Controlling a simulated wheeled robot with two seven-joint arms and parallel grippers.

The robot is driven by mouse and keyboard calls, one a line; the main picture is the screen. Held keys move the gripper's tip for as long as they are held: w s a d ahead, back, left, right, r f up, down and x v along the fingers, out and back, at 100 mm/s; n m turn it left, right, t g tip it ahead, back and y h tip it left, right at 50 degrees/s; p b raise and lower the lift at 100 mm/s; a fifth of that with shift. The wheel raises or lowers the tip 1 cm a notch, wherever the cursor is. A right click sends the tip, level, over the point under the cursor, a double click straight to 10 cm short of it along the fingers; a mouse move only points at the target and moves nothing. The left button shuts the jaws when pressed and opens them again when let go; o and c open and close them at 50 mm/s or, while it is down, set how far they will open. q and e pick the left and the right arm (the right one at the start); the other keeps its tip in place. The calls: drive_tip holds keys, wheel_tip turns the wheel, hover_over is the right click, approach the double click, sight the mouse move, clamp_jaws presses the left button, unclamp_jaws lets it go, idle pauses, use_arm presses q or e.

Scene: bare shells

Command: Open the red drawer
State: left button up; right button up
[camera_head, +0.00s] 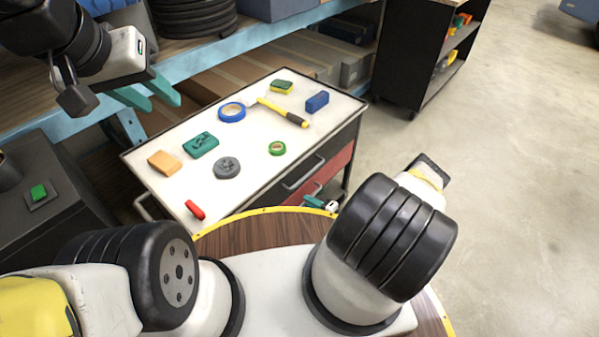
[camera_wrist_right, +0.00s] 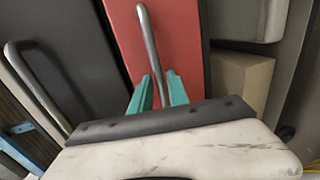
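The red drawer (camera_head: 333,172) is in the cart's side, below a dark drawer, and looks closed in the head view. Its red front (camera_wrist_right: 184,40) also shows in the right wrist view, with a metal bar handle (camera_wrist_right: 148,38). My right gripper (camera_head: 312,201) is at the red drawer, mostly hidden behind my arm. In the right wrist view its teal fingers (camera_wrist_right: 160,80) are apart, with the handle's lower end between them; contact cannot be told.
The cart top (camera_head: 240,150) holds tape rolls, a hammer, a red item and several blocks. The dark drawer (camera_wrist_right: 75,60) beside the red one has its own handle (camera_wrist_right: 35,85). A blue-framed shelf (camera_head: 225,50) stands behind. The floor (camera_head: 500,160) at right is clear.

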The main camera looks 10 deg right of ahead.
drive_tip(key=shift+x, duration=1)
clamp_jaws()
idle(0.7)
